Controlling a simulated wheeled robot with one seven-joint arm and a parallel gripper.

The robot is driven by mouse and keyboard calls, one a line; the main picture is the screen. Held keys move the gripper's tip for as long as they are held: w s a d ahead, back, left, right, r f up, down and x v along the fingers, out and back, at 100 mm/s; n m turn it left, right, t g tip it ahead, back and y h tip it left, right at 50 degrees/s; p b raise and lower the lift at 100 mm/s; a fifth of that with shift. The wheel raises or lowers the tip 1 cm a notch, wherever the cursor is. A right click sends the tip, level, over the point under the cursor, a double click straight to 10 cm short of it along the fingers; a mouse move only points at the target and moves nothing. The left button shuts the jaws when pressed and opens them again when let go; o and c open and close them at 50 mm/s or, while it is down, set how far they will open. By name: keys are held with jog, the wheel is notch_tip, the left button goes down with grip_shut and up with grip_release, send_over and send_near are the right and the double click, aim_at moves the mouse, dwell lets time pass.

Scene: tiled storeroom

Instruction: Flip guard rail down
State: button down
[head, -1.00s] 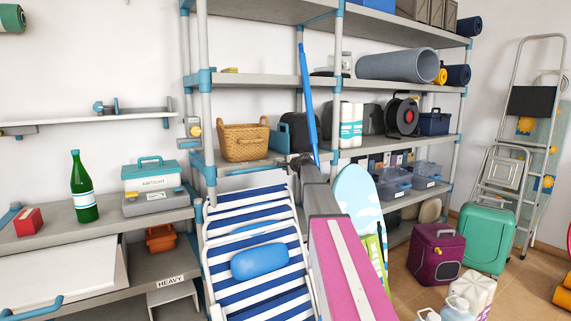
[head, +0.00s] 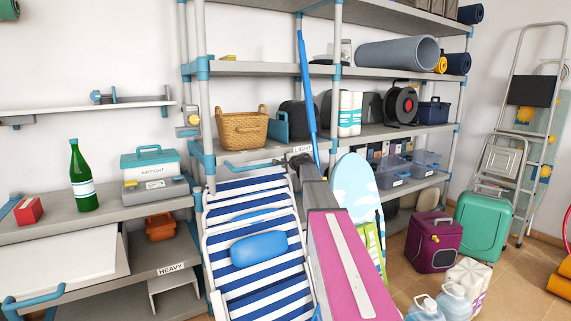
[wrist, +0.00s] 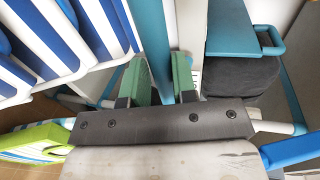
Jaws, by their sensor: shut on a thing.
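The guard rail (head: 252,166) is a teal bar running along the front of the middle shelf, just below the shelf's edge. Its left end bends back near the shelf post. My gripper (head: 294,159) is at the rail's right part in the head view. In the wrist view, the green fingers of my gripper (wrist: 160,80) are shut on the guard rail (wrist: 153,35), one finger on each side. The rail's right end is hidden by my gripper.
A blue-and-white striped folding chair (head: 256,215) stands close below the rail. A bright blue pole (head: 306,80) stands upright beside my gripper. The shelf holds a wicker basket (head: 241,129) and a dark bag (head: 293,114). A surfboard-shaped board (head: 357,185) leans to the right.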

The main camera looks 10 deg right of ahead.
jog(key=shift+s+f, duration=0.1)
jog(key=shift+f, duration=0.55)
jog(key=c, duration=1.1)
grip_release()
jog(key=shift+f, duration=0.1)
jog(key=shift+o, duration=0.6)
jog(key=shift+r, duration=0.25)
jog(key=v, duration=1)
jog(key=shift+s+r, duration=0.15)
jog(key=shift+s, duration=0.05)
jog(key=shift+d, duration=0.15)
